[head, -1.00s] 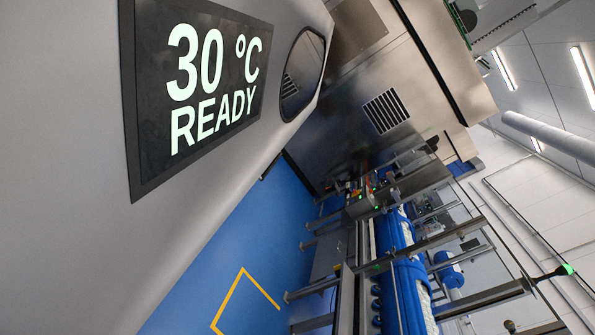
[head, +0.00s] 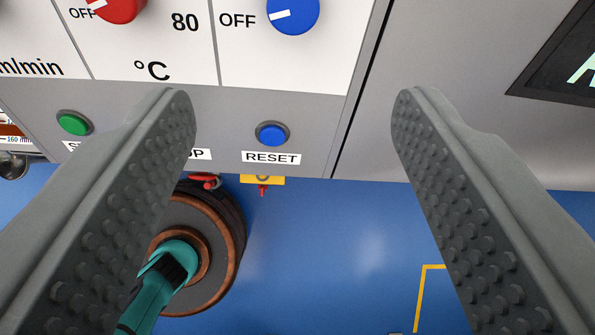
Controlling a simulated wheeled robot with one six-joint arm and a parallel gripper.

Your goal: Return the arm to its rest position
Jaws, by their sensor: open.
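My gripper (head: 293,110) is in the head view with its two grey studded fingers spread wide apart. Nothing is between the fingers. Behind the gap is a grey control panel (head: 320,140) with a blue RESET button (head: 272,134) and a blue knob (head: 293,14) whose pointer is toward OFF. A red knob (head: 116,8) and a green button (head: 73,123) are at the upper left. The fingers look apart from the panel. The left finger partly hides the label beside the RESET button.
Below the panel is a blue floor (head: 340,250) with a yellow line (head: 420,290). A round brown-rimmed object (head: 225,240) with a teal part (head: 150,295) is at lower left. A dark display (head: 560,65) is at upper right.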

